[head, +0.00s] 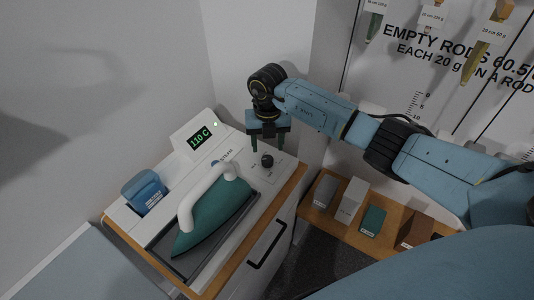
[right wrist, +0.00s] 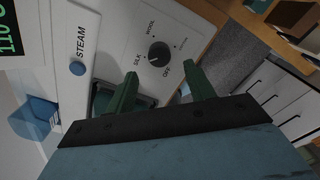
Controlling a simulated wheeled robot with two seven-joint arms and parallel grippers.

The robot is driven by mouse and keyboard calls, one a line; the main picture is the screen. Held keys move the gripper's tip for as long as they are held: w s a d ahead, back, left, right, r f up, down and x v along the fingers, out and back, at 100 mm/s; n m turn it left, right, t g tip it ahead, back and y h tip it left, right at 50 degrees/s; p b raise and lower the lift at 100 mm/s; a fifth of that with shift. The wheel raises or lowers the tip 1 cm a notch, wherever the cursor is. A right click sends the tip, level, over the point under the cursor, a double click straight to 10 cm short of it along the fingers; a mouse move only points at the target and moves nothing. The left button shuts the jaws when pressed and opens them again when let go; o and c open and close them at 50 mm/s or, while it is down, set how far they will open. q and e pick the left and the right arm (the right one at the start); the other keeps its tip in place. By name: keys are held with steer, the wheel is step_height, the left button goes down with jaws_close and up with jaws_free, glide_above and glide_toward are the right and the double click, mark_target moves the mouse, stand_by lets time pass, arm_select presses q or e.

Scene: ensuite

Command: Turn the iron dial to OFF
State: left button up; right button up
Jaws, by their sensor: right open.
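The iron dial (head: 267,161) is a small black knob on the white panel at the right end of the ironing station. My right gripper (head: 267,144) is above the panel by the dial, fingers pointing down. In the right wrist view its two green fingers (right wrist: 161,73) are apart, one on each side below the dial, with nothing between them. My left gripper is out of view.
The teal iron (head: 215,216) with a white handle lies on its dark rest beside the dial. A display (head: 199,138) reads 110 C. A wooden shelf with several blocks (head: 350,200) stands right.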

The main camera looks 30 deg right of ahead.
mark_target(267, 159)
step_height(267, 159, down, 4)
steer(key=shift+f, duration=0.7)
steer(key=shift+c, duration=0.7)
steer(key=c, duration=0.8)
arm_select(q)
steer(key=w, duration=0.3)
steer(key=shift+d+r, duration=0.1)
arm_select(e)
steer(key=shift+c, duration=0.2)
